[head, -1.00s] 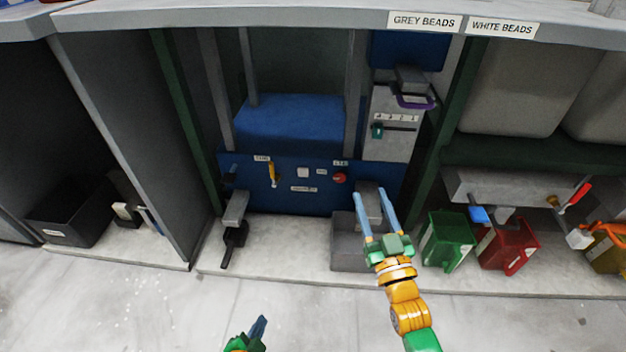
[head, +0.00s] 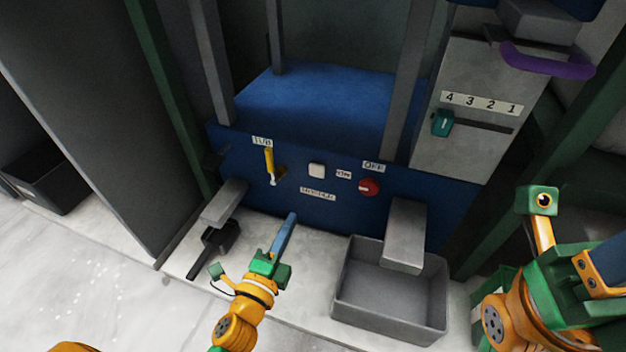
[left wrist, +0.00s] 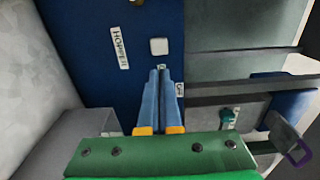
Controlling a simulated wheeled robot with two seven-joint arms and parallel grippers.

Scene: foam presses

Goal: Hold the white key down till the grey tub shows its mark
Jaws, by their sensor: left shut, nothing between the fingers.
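The white key (head: 317,170) is a small square button on the blue press panel, and it also shows in the left wrist view (left wrist: 158,46). My left gripper (head: 291,217) is shut and empty, its blue fingers pointing at the panel below the key. In the left wrist view the fingertips (left wrist: 161,70) lie just short of the key, which is uncovered; contact is not visible. The grey tub (head: 346,313) stands under a grey spout, its visible inside plain grey. My right gripper (head: 606,262) is at the right edge, its fingertips cut off.
A yellow lever (head: 269,160) is left of the key and a red knob (head: 369,187) right of it. The grey spout (head: 404,235) overhangs the tub. A teal slider (head: 443,122) and purple handle (head: 545,62) are upper right. A black scoop-like part (head: 220,237) is left.

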